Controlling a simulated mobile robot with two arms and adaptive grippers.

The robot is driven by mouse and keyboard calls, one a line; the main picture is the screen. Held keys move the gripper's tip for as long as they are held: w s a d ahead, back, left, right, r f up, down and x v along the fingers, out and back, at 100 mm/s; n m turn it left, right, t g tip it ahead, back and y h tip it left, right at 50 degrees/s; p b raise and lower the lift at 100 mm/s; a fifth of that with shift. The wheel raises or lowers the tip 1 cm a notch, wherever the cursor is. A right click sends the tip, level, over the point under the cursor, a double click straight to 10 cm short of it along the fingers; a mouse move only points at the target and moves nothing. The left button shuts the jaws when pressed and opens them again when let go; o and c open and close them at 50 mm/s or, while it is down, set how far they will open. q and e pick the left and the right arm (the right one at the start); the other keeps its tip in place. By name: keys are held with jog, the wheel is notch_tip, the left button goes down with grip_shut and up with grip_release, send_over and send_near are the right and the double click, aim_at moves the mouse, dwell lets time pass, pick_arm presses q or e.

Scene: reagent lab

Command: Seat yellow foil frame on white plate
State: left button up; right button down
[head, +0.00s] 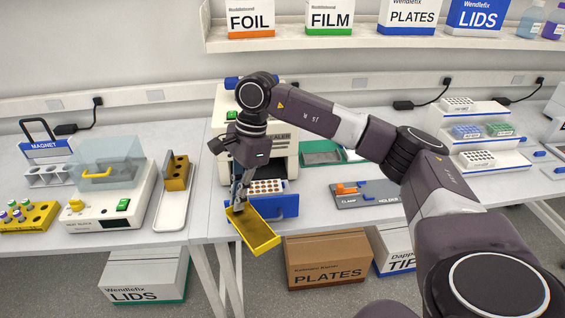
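The yellow foil frame (262,240) hangs tilted in front of the bench edge, held at its upper left end by my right gripper (238,203). The gripper points down and its fingers look closed on the frame's rim. The white plate (267,186), with brown-looking wells, sits in the blue drawer (288,206) pulled out from the sealer (222,112). The frame is in front of and below the plate in the picture, apart from it, and covers part of the drawer's front left. My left gripper is not in view.
A clamp holder board (365,195) lies right of the drawer, with a green tray (320,150) behind. A white tray with a yellow block (176,175) stands left of the sealer. Boxes, including one marked PLATES (328,258), sit below the bench. My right arm crosses above the right bench.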

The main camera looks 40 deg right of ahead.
jog(key=d+m, duration=0.1)
jog(key=m, duration=0.1)
jog(key=w+d+m+t, duration=0.1)
jog(key=m, duration=0.1)
jog(key=shift+w+d+r+m+p, duration=0.15)
jog(key=shift+d+m+p, duration=0.15)
jog(key=shift+d+m, duration=0.1)
jog(key=w+d+m+h, duration=0.1)
jog(key=d+m, duration=0.3)
jog(key=m, duration=0.2)
jog(key=w+d+f+m+t+h+p, duration=0.1)
jog(key=d+m+h, duration=0.1)
jog(key=d+m, duration=0.3)
jog(key=d+m+h, duration=0.1)
jog(key=d+m, duration=0.3)
jog(key=m, duration=0.3)
jog(key=shift+w+d+f+h, duration=0.25)
jog(key=shift+w+h, duration=0.05)
jog(key=shift+w, duration=0.1)
pick_arm(q)
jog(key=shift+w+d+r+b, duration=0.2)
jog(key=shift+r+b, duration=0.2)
jog(key=shift+b, duration=0.2)
pick_arm(e)
jog(key=shift+d+f+m, duration=0.15)
jog(key=shift+f+m, duration=0.1)
jog(key=shift+f, duration=0.4)
jog(key=shift+d+f+m, duration=0.15)
jog(key=shift+f+m, duration=0.1)
jog(key=shift+f, duration=0.4)
